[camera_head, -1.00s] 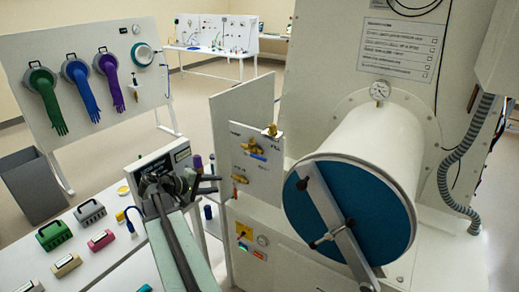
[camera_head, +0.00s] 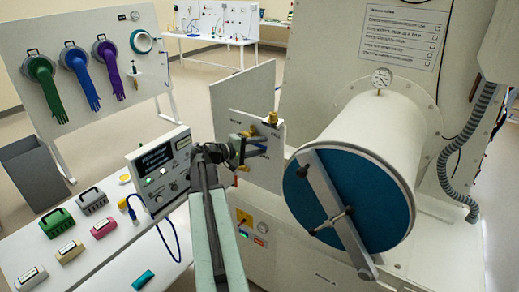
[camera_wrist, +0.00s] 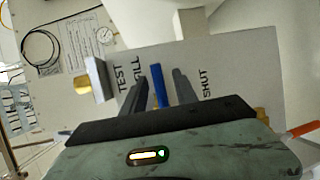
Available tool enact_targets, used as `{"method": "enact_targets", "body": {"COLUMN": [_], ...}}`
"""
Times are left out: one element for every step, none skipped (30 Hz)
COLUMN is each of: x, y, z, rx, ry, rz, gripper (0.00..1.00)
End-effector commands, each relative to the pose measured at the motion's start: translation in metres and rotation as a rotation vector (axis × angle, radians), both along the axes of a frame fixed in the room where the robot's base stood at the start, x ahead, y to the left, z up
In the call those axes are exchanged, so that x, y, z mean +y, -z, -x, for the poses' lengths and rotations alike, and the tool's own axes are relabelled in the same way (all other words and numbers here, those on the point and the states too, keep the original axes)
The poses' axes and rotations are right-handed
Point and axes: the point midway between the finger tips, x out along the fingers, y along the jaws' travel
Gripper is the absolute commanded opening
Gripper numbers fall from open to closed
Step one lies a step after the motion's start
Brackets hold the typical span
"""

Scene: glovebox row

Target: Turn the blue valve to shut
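The blue valve handle (camera_wrist: 159,86) is a narrow blue bar on a grey panel (camera_wrist: 232,72) in the wrist view. The panel reads TEST and FILL left of the handle and SHUT to its right. My gripper (camera_wrist: 161,90) is open, one dark finger on each side of the handle, with a gap visible on both sides. My gripper hides part of the brass valve body.
A brass fitting (camera_head: 271,118) stands above the panel. The white cylinder with a blue door (camera_head: 360,205) and its grey bar is close on the right. A meter box (camera_head: 163,170) stands left of my arm, on a table with several small cases.

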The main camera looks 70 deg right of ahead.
Motion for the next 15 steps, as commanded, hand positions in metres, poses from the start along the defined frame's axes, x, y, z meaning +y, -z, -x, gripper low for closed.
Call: {"method": "enact_targets", "body": {"x": [-0.0002, 0.0000, 0.0000, 0.0001, 0.0001, 0.0001, 0.0001, 0.0002, 0.0001, 0.0001, 0.0001, 0.0001, 0.0002, 0.0002, 0.0001], "y": [-0.0001, -0.0001, -0.0002, -0.0002, -0.0002, -0.0002, -0.0002, -0.0001, -0.0001, -0.0001, -0.0001, -0.0001, -0.0001, -0.0001, -0.0001], "z": [0.0001, 0.0001, 0.0001, 0.0002, 0.0002, 0.0002, 0.0002, 0.0002, 0.0003, 0.0003, 0.0004, 0.0004, 0.0005, 0.0005, 0.0005], "rx": [0.000, 0.000, 0.000, 0.000, 0.000, 0.000, 0.000, 0.000, 0.000, 0.000, 0.000, 0.000, 0.000, 0.000, 0.000], "ry": [0.000, 0.000, 0.000, 0.000, 0.000, 0.000, 0.000, 0.000, 0.001, 0.001, 0.001, 0.001, 0.001, 0.001, 0.001], "rz": [0.000, 0.000, 0.000, 0.000, 0.000, 0.000, 0.000, 0.000, 0.000, 0.000, -0.001, -0.001, -0.001, -0.001, -0.001], "gripper": [0.35, 0.35, 0.35, 0.35, 0.35, 0.27, 0.18, 0.10, 0.00, 0.00, 0.00, 0.00, 0.00, 0.00, 0.00]}}
